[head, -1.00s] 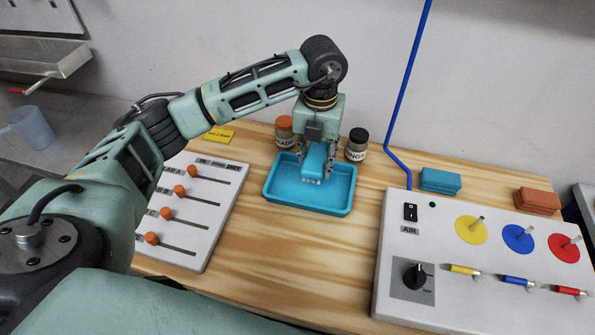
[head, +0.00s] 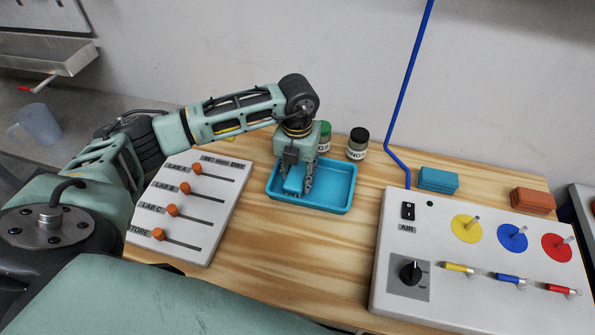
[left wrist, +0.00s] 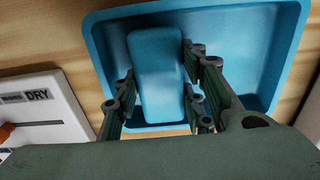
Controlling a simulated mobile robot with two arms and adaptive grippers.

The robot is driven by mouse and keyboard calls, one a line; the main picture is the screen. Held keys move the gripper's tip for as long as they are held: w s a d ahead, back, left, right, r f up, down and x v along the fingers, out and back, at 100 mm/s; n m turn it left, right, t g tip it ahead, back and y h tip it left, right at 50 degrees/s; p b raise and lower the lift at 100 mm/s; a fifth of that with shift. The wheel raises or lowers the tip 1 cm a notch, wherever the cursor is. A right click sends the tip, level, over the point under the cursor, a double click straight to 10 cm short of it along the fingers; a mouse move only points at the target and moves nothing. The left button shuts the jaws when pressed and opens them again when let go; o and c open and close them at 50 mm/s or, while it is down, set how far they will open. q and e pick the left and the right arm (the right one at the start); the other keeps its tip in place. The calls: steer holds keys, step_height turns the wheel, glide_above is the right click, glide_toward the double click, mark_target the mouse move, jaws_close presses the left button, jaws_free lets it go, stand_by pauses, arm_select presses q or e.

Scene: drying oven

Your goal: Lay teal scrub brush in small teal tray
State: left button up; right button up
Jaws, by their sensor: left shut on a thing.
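The teal scrub brush (head: 293,183) is held between the fingers of my left gripper (head: 301,180), over the left part of the small teal tray (head: 335,201). In the left wrist view my left gripper (left wrist: 160,85) is shut on the brush (left wrist: 156,70), with the fingers at its two sides. The tray (left wrist: 245,45) lies beneath and around it there. I cannot tell whether the brush touches the tray floor. The right part of the tray is empty. My right gripper is not in view.
Behind the tray stand a green-capped jar (head: 324,136) and a black-capped jar (head: 358,144). A slider panel (head: 190,205) is at left, and a valve panel (head: 470,265) at right. Teal sponges (head: 438,180) and orange sponges (head: 533,200) lie behind it. The wood in front is clear.

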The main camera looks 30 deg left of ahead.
mark_target(298, 172)
arm_select(q)
steer(key=o, duration=1.1)
steer(key=shift+f, duration=0.1)
steer(key=shift+o, duration=0.6)
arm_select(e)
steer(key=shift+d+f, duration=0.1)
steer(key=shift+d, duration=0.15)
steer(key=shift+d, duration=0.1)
arm_select(q)
steer(key=shift+r, duration=0.3)
step_height(298, 172, up, 12)
steer(key=b, duration=0.2)
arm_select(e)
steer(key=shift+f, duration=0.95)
arm_select(q)
steer(key=shift+f, duration=0.15)
